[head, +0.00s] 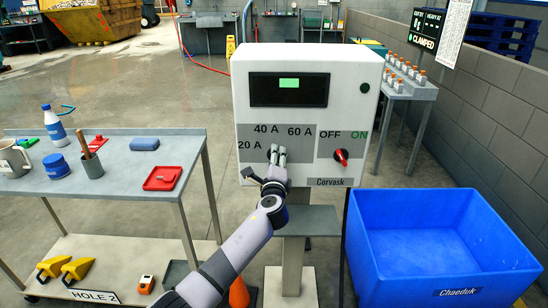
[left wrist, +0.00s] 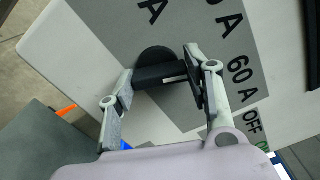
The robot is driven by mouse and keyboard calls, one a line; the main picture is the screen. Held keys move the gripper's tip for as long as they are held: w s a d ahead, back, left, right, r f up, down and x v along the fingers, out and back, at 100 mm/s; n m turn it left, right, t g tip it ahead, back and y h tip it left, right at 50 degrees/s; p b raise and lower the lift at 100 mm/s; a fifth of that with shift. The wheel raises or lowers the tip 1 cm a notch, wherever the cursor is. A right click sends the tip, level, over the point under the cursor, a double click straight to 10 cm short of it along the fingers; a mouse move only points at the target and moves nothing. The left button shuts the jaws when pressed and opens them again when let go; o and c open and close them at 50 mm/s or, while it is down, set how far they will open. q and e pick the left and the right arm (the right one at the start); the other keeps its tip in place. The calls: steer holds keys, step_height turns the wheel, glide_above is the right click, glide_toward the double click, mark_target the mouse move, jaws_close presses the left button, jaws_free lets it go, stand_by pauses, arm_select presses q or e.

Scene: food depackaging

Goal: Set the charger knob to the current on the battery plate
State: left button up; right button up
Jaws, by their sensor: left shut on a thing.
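The charger (head: 340,90) is a white box with a dark screen lit by a small green patch. Its grey panel reads 20 A, 40 A and 60 A. The black charger knob (left wrist: 153,58) has a crossbar with a white line, seen in the left wrist view. The line runs toward the 40 A and 60 A side; I cannot tell exactly which label it meets. My left gripper (head: 277,155) is shut on the knob's bar, one finger on each side (left wrist: 163,78). In the head view it mostly hides the knob. I see no readable battery plate. My right gripper is out of view.
A red switch (head: 341,156) sits under OFF and ON on the charger. A blue bin (head: 370,225) stands at right. A grey table (head: 120,185) with a mug, bottle and red tray is at left. A shelf (head: 315,220) juts out below the charger.

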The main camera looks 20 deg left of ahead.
arm_select(q)
steer(key=shift+d+m+p, duration=0.1)
steer(key=shift+m+p, duration=0.25)
steer(key=shift+m, duration=0.55)
steer(key=shift+f, duration=0.15)
steer(key=o, duration=1.1)
steer(key=shift+o, duration=0.2)
steer(key=shift+s, duration=0.1)
steer(key=v, duration=1.2)
